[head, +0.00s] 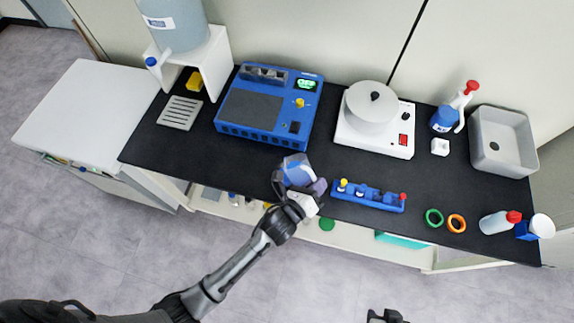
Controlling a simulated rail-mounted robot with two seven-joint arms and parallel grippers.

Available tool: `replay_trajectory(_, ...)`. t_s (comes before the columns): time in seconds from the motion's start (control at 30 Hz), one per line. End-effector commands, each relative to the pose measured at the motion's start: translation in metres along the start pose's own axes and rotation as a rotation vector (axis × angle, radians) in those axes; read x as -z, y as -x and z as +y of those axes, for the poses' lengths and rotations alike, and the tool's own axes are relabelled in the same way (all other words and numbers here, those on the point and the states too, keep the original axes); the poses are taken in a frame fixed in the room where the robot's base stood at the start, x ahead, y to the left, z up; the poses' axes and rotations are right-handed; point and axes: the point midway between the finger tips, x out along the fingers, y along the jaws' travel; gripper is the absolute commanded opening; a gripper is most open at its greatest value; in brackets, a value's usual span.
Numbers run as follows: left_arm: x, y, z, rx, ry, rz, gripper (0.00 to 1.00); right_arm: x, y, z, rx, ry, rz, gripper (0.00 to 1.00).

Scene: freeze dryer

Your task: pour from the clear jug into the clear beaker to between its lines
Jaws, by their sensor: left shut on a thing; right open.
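My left gripper (300,187) is at the front edge of the black bench top, left of the blue rack. It is shut on a see-through bluish vessel (294,163), which looks like the clear jug and appears tilted. The gripper covers its lower part. I cannot make out the clear beaker, its lines or any liquid level; it may be hidden behind the gripper and vessel. My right gripper (388,316) shows only at the bottom edge of the head view, open and away from the bench.
A blue machine (262,105) stands behind the held vessel. A blue rack (368,195) with small coloured items is to its right. Further right are green (434,218) and orange (456,223) rings, bottles and a grey basin (503,140). A white round-topped device (373,120) stands behind the rack.

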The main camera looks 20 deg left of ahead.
Motion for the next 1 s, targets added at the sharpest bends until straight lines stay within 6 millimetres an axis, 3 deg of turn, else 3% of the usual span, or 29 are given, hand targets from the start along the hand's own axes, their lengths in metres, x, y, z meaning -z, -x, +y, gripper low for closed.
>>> replay_trajectory(1.0,-0.0061,0.0001,-0.0016,0.001,0.037,0.006,0.00,0.0010,0.0028,0.0002,0.000,0.000,0.000,0.43)
